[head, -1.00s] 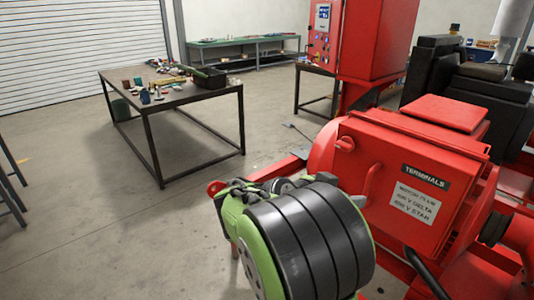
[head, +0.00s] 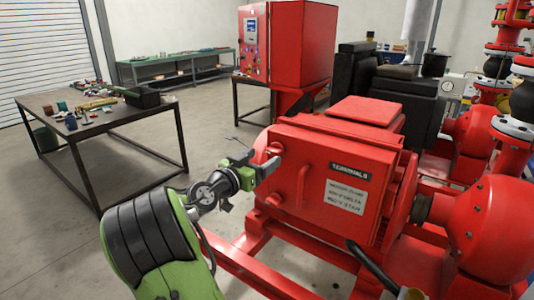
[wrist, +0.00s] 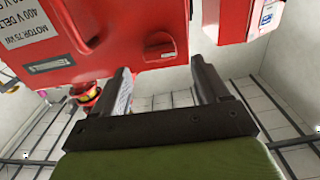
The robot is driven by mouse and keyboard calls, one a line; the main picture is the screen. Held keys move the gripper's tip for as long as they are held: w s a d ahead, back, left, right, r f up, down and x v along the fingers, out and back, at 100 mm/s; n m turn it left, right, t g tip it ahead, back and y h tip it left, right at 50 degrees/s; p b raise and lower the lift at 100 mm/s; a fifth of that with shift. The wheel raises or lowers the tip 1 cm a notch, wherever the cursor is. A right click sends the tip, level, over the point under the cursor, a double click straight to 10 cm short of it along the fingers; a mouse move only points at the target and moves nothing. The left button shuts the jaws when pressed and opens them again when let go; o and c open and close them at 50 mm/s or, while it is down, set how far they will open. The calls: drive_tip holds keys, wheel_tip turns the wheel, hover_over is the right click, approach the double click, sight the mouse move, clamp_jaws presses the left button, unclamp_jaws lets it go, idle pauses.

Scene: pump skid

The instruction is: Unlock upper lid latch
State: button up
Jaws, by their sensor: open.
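The red terminal box (head: 335,160) has a lid with a TERMINALS label and a curved handle (head: 301,186). The upper lid latch (head: 275,149) is a red knob at the lid's left edge, and a lower latch (head: 273,200) sits below it. My gripper (head: 267,164) is beside the upper latch. In the wrist view the scene is upside down. There, my gripper (wrist: 165,78) is open and empty, with the upper latch (wrist: 160,47) just beyond and between the fingertips. A gap seems to remain; contact cannot be told.
A red control cabinet (head: 285,45) stands behind the box. A work table (head: 95,125) with loose items is at the left. Red pump parts (head: 490,225) and a dark cable (head: 370,268) are at the right.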

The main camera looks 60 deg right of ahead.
sight(271, 152)
drive_tip(key=d, duration=0.4)
drive_tip(key=shift+s, duration=0.3)
drive_tip(key=shift+a, duration=0.1)
drive_tip(key=c, duration=1.1)
drive_tip(key=shift+o, duration=0.2)
